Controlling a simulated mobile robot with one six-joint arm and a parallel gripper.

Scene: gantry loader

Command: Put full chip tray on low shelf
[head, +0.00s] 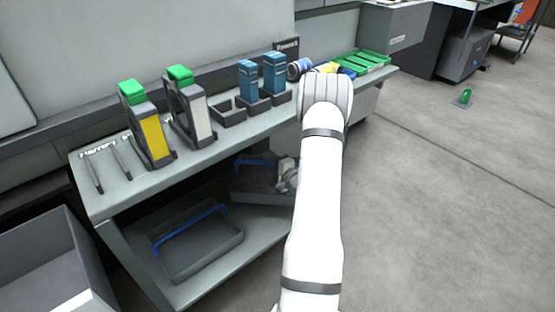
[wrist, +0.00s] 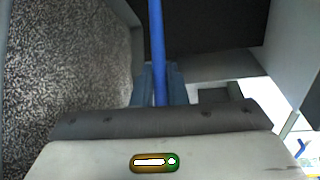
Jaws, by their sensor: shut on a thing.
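The full chip tray, heaped with grey chips, fills the left of the wrist view, with its rim (wrist: 137,45) beside my jaws. My gripper (wrist: 158,88) is shut on the tray's blue handle (wrist: 157,35). In the head view the held tray (head: 262,198) is at the low shelf's right part, partly hidden behind my white arm, with its blue handle (head: 254,162) showing. I cannot tell whether it touches the shelf. The low shelf (head: 262,232) is under the bench top.
A second, dark tray (head: 180,272) with a blue handle sits on the low shelf at left and looks empty. The bench top above holds several upright holders, blue boxes (head: 273,70) and green bins (head: 368,60). A grey bin (head: 38,250) stands at lower left.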

